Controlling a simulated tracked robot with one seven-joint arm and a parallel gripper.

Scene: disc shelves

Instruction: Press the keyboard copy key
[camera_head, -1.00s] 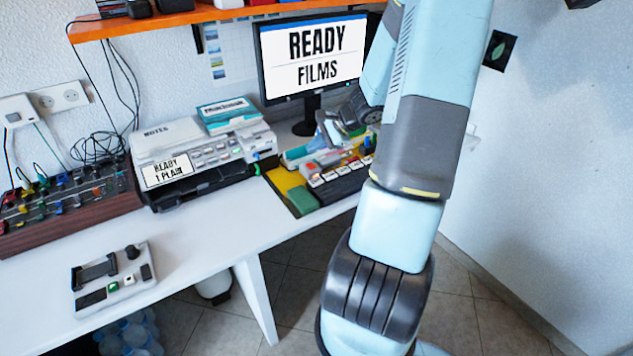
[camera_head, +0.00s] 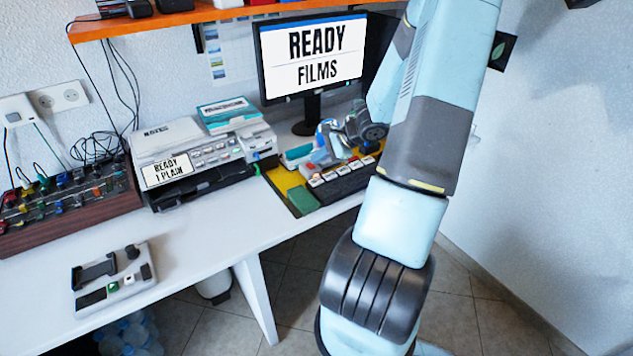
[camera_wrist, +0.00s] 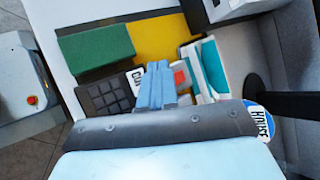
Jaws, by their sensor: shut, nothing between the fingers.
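The dark keyboard (camera_head: 345,184) lies on the yellow mat at the right end of the white desk, with a row of white labelled keys along its far side. In the wrist view its black keypad (camera_wrist: 105,98) shows, and a white key (camera_wrist: 136,77) with partly hidden lettering beginning with C. My gripper (camera_wrist: 158,84) is shut and empty, its light blue fingers over the key row and covering part of it. A red key (camera_wrist: 180,78) shows just right of the fingers.
A green block (camera_head: 303,200) lies on the yellow mat (camera_head: 281,178) left of the keyboard. The monitor (camera_head: 312,56) reading READY FILMS stands behind. A printer (camera_head: 190,160) reading READY 1 PLAIN stands to the left. A teal-and-white box (camera_wrist: 209,68) is close to the fingers.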

